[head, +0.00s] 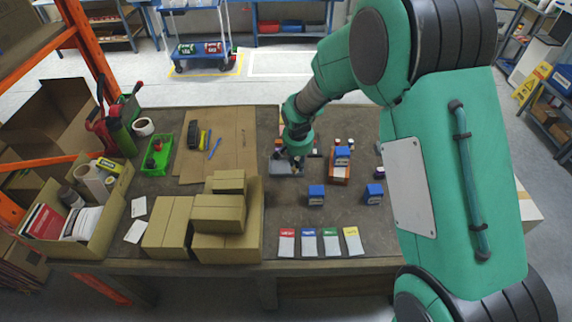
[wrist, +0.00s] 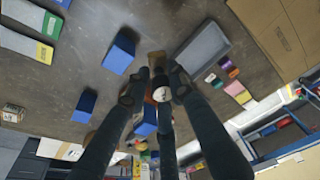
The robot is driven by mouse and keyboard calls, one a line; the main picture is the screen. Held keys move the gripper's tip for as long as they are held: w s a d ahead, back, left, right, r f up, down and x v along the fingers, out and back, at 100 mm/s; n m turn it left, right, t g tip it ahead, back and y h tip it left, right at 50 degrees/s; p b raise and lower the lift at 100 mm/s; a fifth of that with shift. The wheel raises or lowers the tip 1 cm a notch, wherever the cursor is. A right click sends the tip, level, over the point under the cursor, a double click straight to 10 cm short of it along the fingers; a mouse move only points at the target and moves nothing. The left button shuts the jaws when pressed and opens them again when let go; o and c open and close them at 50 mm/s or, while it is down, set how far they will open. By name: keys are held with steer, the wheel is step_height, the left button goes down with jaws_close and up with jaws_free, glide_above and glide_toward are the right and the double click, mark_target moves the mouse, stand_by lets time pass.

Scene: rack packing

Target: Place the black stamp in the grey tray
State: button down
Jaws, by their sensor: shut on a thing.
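The grey tray (head: 281,170) lies on the table at the middle, and in the wrist view it is the grey rectangle (wrist: 203,52) beyond and right of the fingertips. My gripper (head: 298,163) is at the tray's right end, low over the table. In the wrist view my gripper (wrist: 160,86) has its dark fingers closed around a small dark thing with a pale round face (wrist: 161,94), which seems to be the black stamp. The fingers hide much of it. In the head view my gripper and arm hide it. It appears beside the tray's near corner, height unclear.
An orange rack (head: 339,175) with a blue block on it stands right of my gripper. Loose blue blocks (head: 316,195) (head: 373,194) are nearby. Several coloured cards (head: 309,241) lie at the front edge. Cardboard boxes (head: 218,213) and a green crate (head: 157,154) are left.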

steer(key=s+x, duration=0.2)
steer(key=x, duration=0.8)
steer(key=shift+s+a+f, duration=0.3)
steer(key=shift+a+f, duration=0.15)
steer(key=shift+f, duration=0.2)
glide_toward(287, 166)
steer(key=shift+w+d+f+b, duration=0.1)
steer(key=shift+w+f+b, duration=0.1)
steer(key=shift+f+b, duration=0.3)
steer(key=shift+f, duration=0.1)
steer(key=shift+w, duration=0.3)
steer(key=shift+s+x, duration=0.15)
steer(key=shift+x, duration=0.75)
steer(key=shift+s+x, duration=0.15)
steer(key=shift+x, duration=0.75)
steer(key=shift+f, duration=0.1)
